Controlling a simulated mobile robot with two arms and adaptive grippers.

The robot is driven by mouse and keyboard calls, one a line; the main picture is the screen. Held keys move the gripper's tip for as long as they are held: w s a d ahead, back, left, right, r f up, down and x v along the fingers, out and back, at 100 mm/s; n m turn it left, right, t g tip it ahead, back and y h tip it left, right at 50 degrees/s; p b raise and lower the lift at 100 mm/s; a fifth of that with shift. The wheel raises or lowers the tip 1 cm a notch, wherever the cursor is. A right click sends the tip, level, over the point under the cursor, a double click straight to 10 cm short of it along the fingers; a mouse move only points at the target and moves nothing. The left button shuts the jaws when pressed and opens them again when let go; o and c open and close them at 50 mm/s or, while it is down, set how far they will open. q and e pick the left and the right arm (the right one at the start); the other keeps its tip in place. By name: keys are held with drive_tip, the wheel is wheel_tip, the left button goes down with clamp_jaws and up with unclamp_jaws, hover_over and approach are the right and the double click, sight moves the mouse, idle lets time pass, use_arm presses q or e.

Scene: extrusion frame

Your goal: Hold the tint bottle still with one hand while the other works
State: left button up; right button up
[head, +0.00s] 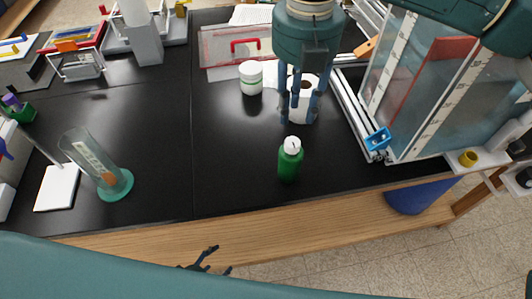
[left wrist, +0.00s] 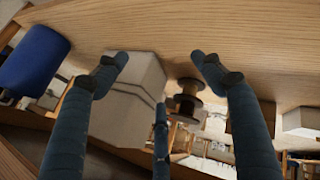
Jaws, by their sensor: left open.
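The green bottle (head: 290,163) with a white cap, which I take as the tint bottle, stands upright on the black bench top near its front edge. My right gripper (head: 300,112) points down above the bench, behind the bottle in the picture and apart from it. Its fingers are spread with a white roll (head: 301,84) seen behind them. My left gripper (head: 205,262) is low in front of the bench's wooden front edge, left of the bottle. In the left wrist view its fingers (left wrist: 160,62) are wide apart with nothing between them; the bottle is not seen there.
A white jar (head: 251,77) stands behind the bottle. A glass-panelled frame (head: 430,80) with metal rails is at the right. The bench between cylinder and bottle is clear.

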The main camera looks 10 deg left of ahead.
use_arm(q)
drive_tip(key=w+d+r+n+t+h, duration=0.1)
drive_tip(key=w+d+r+n, duration=0.2)
drive_tip(key=r, duration=0.4)
drive_tip(key=w+d+r+n+t+h, duration=0.1)
drive_tip(key=d+r+n+t+h, duration=0.1)
drive_tip(key=d+r+n, duration=0.4)
wheel_tip(320, 180, up, 10)
drive_tip(key=s+d+f+n, duration=0.1)
drive_tip(key=d+n, duration=0.1)
drive_tip(key=n, duration=0.3)
wheel_tip(320, 180, up, 28)
drive_tip(key=n+t+h, duration=0.4)
drive_tip(key=n+h, duration=0.1)
drive_tip(key=n, duration=0.2)
hover_over(279, 165)
drive_tip(key=v, duration=0.5)
drive_tip(key=shift+w+d+f, duration=0.1)
drive_tip(key=shift+d+f, duration=0.05)
drive_tip(key=shift+f, duration=1.85)
drive_tip(key=f, duration=0.4)
drive_tip(key=shift+w+d, duration=0.15)
drive_tip(key=shift+w, duration=0.05)
drive_tip(key=x, duration=0.6)
drive_tip(key=shift+w+d+f, duration=0.1)
drive_tip(key=shift+w+d, duration=0.1)
drive_tip(key=shift+w, duration=0.1)
drive_tip(key=shift+d, duration=0.1)
